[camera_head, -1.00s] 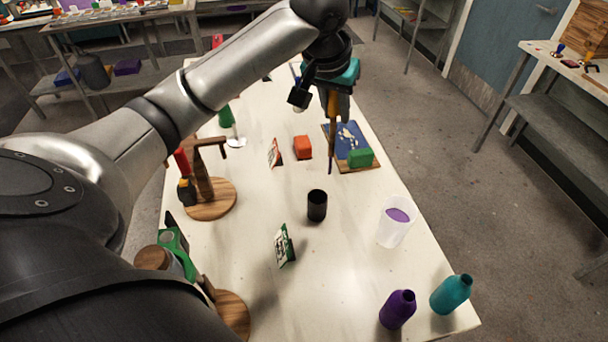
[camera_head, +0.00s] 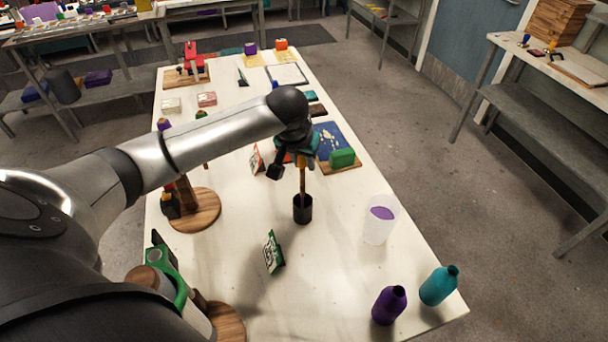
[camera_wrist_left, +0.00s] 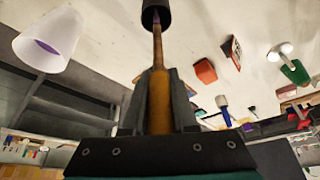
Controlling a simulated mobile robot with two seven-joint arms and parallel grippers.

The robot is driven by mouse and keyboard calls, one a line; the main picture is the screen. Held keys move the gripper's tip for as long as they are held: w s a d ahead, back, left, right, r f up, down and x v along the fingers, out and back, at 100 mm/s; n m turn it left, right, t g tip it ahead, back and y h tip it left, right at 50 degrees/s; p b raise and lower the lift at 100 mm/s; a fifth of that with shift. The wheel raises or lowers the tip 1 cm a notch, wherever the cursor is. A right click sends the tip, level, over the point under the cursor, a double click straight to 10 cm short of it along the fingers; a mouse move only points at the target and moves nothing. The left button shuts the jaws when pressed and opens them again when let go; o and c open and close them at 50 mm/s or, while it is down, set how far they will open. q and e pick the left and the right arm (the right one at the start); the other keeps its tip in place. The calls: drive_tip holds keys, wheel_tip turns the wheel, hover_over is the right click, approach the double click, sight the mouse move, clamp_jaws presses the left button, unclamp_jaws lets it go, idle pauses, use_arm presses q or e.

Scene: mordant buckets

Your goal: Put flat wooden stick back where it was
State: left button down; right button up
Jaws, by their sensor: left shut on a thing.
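My left gripper (camera_head: 302,160) is shut on the flat wooden stick (camera_head: 303,181), which hangs nearly upright below it. In the left wrist view the stick (camera_wrist_left: 158,85) runs between the two fingers, and its far end looks purple. The black cup (camera_head: 303,212) stands upright on the table directly under the gripper. The stick's lower end meets the cup's mouth; how deep it reaches inside is hidden. The cup also shows at the top edge of the left wrist view (camera_wrist_left: 156,6). My right gripper is not in view.
A white bucket with purple liquid (camera_head: 379,222) stands right of the cup. A green-and-white card (camera_head: 272,252) stands in front. A purple bottle (camera_head: 389,306) and a teal bottle (camera_head: 439,286) are near the front right corner. A green block (camera_head: 342,158) sits behind right.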

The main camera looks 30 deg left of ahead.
sight(304, 176)
use_arm(q)
drive_tip(key=shift+f, duration=2.2)
drive_tip(key=c, duration=0.7)
unclamp_jaws()
drive_tip(key=shift+f, duration=0.15)
drive_tip(key=v, duration=1.2)
drive_tip(key=shift+r+p, duration=0.2)
drive_tip(key=shift+p, duration=0.25)
